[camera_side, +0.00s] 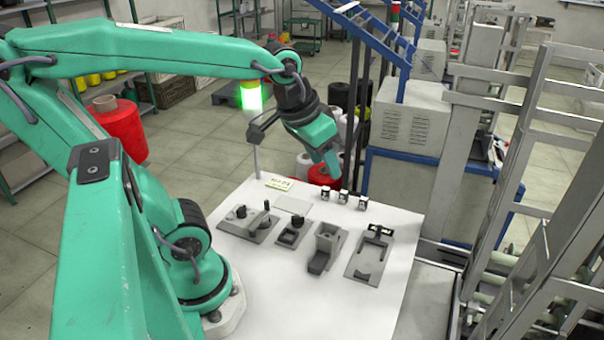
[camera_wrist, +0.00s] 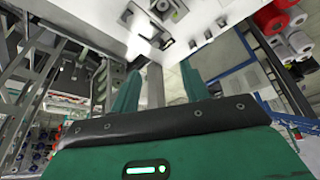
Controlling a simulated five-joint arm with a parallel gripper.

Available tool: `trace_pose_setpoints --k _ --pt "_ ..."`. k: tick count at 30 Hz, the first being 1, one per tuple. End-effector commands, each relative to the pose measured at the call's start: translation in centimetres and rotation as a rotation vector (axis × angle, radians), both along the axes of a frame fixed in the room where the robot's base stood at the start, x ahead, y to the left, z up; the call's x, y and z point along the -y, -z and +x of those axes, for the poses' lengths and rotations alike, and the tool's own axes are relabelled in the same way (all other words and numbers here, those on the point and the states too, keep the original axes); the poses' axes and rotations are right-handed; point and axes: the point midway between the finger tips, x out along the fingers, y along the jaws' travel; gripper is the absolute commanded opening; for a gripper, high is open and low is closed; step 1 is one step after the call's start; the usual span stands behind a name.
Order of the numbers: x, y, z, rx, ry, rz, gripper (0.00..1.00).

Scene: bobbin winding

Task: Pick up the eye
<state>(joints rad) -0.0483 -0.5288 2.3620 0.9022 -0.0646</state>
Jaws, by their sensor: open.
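My gripper (camera_side: 331,166) hangs above the back of the white table, its fingers pointing down. In the wrist view the two green fingers of my gripper (camera_wrist: 158,92) stand apart with nothing held between them. Small black-and-white pieces stand in a row near the table's back right edge: a left one (camera_side: 325,193), a middle one (camera_side: 343,197) and a right one (camera_side: 362,202). They are below the gripper and apart from it. I cannot tell which piece is the eye, as they are too small to make out.
The white table (camera_side: 290,288) carries several grey fixtures: a plate with black knobs (camera_side: 249,222), a small black-topped one (camera_side: 292,232), a block (camera_side: 325,246) and a flat frame (camera_side: 370,252). A lit signal lamp (camera_side: 251,97) stands on a pole at the back left. The table's front is clear.

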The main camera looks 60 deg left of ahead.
Motion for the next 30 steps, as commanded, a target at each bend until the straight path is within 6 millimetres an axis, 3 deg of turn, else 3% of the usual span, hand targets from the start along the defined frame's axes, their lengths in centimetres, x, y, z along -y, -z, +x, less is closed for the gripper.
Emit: trace_pose_setpoints --k 14,23,30 --pt "-3.2 2.4 7.9 -0.140 -0.181 -0.048 0.45" --pt "-5.8 5.8 12.5 -0.224 -0.295 -0.075 0.45" --pt "-8.1 9.5 15.8 -0.290 -0.387 -0.097 0.45"
